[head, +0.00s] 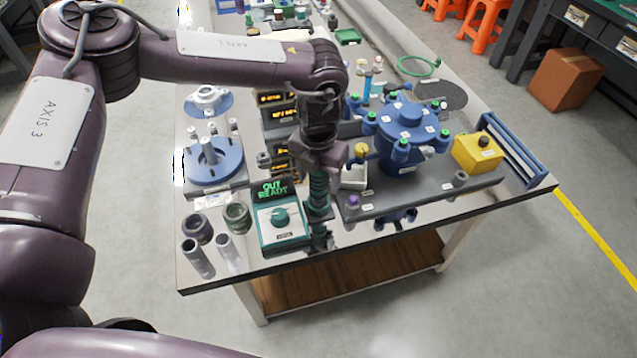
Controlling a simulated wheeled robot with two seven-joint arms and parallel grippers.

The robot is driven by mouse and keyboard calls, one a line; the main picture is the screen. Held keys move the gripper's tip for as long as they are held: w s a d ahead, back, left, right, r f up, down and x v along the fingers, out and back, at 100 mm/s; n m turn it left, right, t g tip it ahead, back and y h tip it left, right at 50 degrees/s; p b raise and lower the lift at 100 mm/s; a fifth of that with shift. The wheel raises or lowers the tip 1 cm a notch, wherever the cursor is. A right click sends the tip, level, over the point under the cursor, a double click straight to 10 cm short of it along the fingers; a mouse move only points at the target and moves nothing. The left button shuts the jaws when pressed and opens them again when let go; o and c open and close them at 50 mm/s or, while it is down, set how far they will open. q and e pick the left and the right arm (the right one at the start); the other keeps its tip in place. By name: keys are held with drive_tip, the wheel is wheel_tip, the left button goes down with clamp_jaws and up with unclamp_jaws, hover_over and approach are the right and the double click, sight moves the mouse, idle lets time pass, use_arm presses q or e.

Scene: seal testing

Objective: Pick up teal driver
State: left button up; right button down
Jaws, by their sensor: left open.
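The teal driver (318,190) stands upright near the front edge of the table, just right of the teal control box. Its ribbed teal handle shows below my left gripper (320,162). My left gripper points down from above and is open, with its jaws at the upper end of the handle. The jaws and wrist hide the driver's top. I cannot tell whether the jaws touch it. My right gripper is not in view.
The teal control box (281,222) reading "OUT READY" stands close left of the driver. A blue vessel (405,135) on a grey base is to the right, with a yellow box (477,152). Grey cylinders (197,257) and a blue flanged fixture (213,165) stand at left.

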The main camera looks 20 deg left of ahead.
use_arm(q)
drive_tip(key=shift+c, duration=1.1)
drive_tip(key=c, duration=0.9)
drive_tip(key=shift+w, duration=0.1)
drive_tip(key=shift+c, duration=0.3)
drive_tip(key=shift+r, duration=0.1)
